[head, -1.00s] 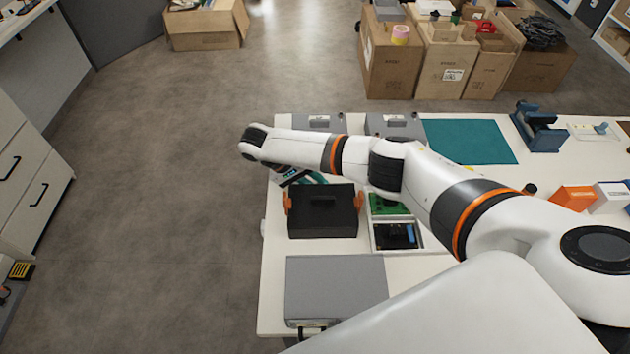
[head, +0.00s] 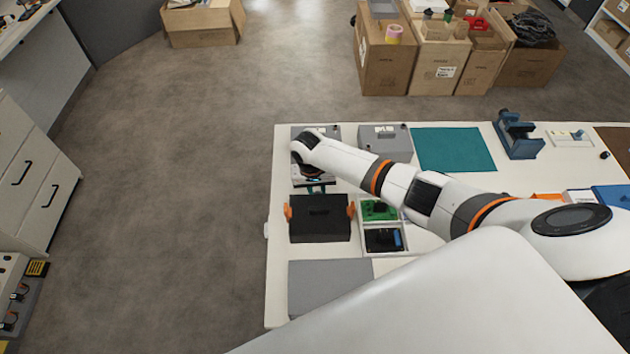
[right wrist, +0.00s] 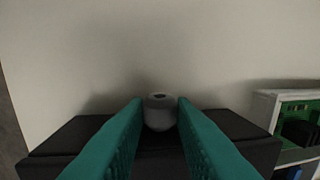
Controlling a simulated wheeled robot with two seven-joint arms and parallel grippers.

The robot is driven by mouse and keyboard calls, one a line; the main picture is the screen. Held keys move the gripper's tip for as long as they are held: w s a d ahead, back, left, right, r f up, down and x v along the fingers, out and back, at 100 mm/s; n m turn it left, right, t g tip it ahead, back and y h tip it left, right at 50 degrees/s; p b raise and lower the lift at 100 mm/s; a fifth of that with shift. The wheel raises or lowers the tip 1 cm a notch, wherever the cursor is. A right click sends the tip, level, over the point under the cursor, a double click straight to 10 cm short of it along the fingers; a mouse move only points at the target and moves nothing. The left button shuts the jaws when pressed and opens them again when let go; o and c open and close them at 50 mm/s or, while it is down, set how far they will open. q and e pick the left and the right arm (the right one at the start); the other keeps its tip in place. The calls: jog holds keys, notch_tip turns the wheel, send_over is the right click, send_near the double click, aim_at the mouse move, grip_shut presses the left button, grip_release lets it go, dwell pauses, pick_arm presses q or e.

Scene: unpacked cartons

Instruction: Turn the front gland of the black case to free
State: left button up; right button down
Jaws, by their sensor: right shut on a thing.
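The black case (head: 320,222) lies near the left end of the white table, with an orange latch (head: 288,212) on its left side and another (head: 351,210) on its right. My right gripper (head: 316,184) is at the case's far edge, with teal fingers pointing down. In the right wrist view, the gripper (right wrist: 160,102) is shut on a pale grey round gland (right wrist: 160,118) at the edge of the case (right wrist: 72,140). The gland's setting cannot be read. In the head view my wrist and fingers hide the gland. My left gripper is not in view.
A tray with a green board (head: 378,208) stands close to the case's right. A grey box (head: 322,286) lies at the near side, and grey boxes (head: 385,140) stand at the back. My right arm crosses the table. A teal mat (head: 452,149) lies clear.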

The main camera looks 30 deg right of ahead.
jog(key=shift+s+d+r+t+y+p, duration=0.15)
jog(key=shift+t+y+p, duration=0.15)
jog(key=shift+y, duration=0.25)
jog(key=shift+d+f+t+y+p, duration=0.1)
jog(key=shift+t+y+p, duration=0.15)
jog(key=shift+y, duration=0.3)
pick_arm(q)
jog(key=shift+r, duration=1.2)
pick_arm(e)
jog(key=shift+d+t+y, duration=0.2)
jog(key=shift+t+y, duration=0.25)
jog(key=shift+y, duration=0.35)
jog(key=c, duration=1.2)
grip_release()
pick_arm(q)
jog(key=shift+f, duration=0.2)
pick_arm(e)
jog(key=v, duration=1.2)
jog(key=shift+s+d+f, duration=0.1)
jog(key=shift+s+f, duration=0.05)
jog(key=shift+f, duration=0.05)
